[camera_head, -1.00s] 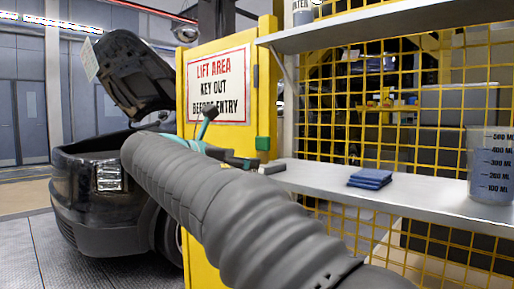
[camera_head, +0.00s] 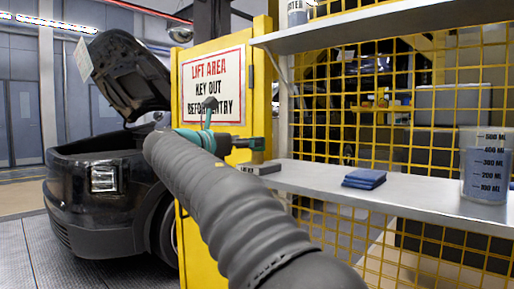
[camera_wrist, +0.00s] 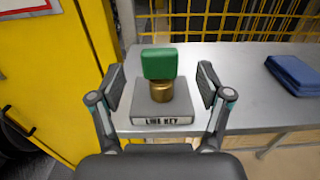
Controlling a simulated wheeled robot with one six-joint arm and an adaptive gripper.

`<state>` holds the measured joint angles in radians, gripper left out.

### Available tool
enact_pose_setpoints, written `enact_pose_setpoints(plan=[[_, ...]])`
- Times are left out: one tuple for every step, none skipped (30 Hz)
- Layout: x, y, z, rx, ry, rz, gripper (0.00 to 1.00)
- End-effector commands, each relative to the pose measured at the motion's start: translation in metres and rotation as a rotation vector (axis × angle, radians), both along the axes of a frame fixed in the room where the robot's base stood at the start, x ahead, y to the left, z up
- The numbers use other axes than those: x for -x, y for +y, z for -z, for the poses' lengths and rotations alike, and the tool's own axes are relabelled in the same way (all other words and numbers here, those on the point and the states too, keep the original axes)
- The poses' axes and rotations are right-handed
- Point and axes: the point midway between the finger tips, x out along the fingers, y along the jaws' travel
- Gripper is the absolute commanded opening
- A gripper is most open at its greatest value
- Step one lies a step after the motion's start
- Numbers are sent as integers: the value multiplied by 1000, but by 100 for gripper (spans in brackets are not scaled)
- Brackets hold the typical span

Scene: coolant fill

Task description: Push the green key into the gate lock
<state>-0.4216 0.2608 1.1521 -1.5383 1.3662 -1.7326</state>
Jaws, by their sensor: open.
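The green key (camera_wrist: 159,64) stands upright in a brass cylinder (camera_wrist: 161,91) on a grey block (camera_wrist: 160,108) whose label seems to end in "KEY". The block sits on the metal shelf by the yellow gate. My gripper (camera_wrist: 161,86) is open, with one finger on each side of the brass cylinder and a gap on both sides. The key's green head is just beyond the fingertips in the wrist view. In the head view my gripper (camera_head: 248,143) largely hides the key; the block (camera_head: 258,168) shows below it. I cannot make out the gate lock.
The yellow gate (camera_head: 186,240) carries a lift area sign (camera_head: 211,88) and stands left of the shelf (camera_head: 320,180). A folded blue cloth (camera_head: 364,178) and a measuring jug (camera_head: 486,172) are on the shelf. A yellow mesh is behind. A black car (camera_head: 105,185) stands left.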

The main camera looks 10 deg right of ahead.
Motion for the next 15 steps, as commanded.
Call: enact_pose_setpoints(plan=[[-2, -4, 0, 0, 0, 2, 77], [-4, -6, 0, 0, 0, 3, 77], [-7, -10, 0, 0, 0, 3, 77], [-9, -13, -1, -1, -1, 3, 77], [-12, -16, -1, -1, 0, 3, 77], [-15, -21, 0, -1, 1, 4, 77], [-18, -25, 0, -1, 1, 4, 77], [-21, -28, 0, -1, 1, 3, 77], [-24, -33, -1, -1, 0, 3, 77], [-26, -35, -1, -1, 0, 3, 77], [-27, -38, -1, -2, -1, 3, 77], [-28, -39, -1, -1, -2, 1, 77], [-29, -40, -1, -1, -2, 1, 77], [-29, -40, -1, -1, -1, 0, 77], [-29, -40, -1, -1, -1, 0, 77]])
